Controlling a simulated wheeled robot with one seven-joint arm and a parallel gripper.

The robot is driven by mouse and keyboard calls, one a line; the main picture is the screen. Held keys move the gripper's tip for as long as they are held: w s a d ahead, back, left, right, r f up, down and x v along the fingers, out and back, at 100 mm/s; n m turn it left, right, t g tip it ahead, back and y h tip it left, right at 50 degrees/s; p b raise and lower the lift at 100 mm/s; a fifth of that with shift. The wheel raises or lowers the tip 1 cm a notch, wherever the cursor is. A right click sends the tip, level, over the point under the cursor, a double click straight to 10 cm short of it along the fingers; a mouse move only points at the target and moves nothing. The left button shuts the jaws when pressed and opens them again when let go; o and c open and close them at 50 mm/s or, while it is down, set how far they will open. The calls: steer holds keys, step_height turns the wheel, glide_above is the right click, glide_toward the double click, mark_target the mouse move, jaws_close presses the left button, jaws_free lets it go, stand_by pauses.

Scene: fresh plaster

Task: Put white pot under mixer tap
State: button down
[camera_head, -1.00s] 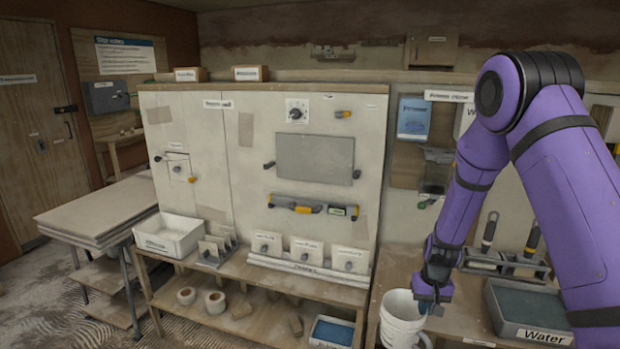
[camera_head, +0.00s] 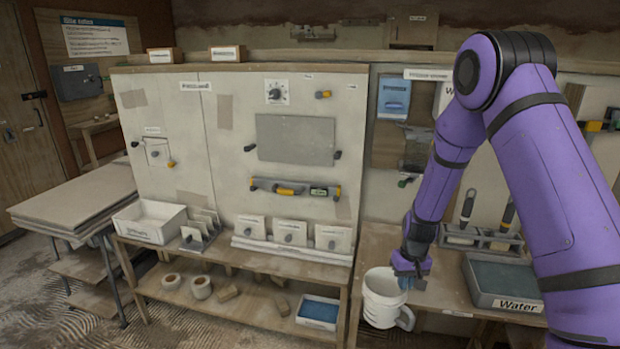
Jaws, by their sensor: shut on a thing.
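The white pot (camera_head: 380,303) is a pail-like vessel with a side handle, upright at the front left part of the right-hand bench. My gripper (camera_head: 408,280) points down at the pot's right rim and is shut on it. The fingertips are mostly hidden by the wrist and the rim. I cannot tell whether the pot's base touches the bench or hangs just clear of it. I cannot make out a mixer tap in this view.
A grey tray labelled Water (camera_head: 505,285) lies right of the pot. A tool rack (camera_head: 480,238) stands behind it. A large upright panel (camera_head: 225,150) and a white bin (camera_head: 150,221) are to the left. My arm covers part of the right side.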

steer(key=s+r+m, duration=0.4)
steer(key=m, duration=0.6)
steer(key=shift+s+d+m+t, duration=0.2)
steer(key=shift+m+t, duration=0.1)
steer(key=shift+m, duration=0.1)
steer(key=shift+r, duration=0.1)
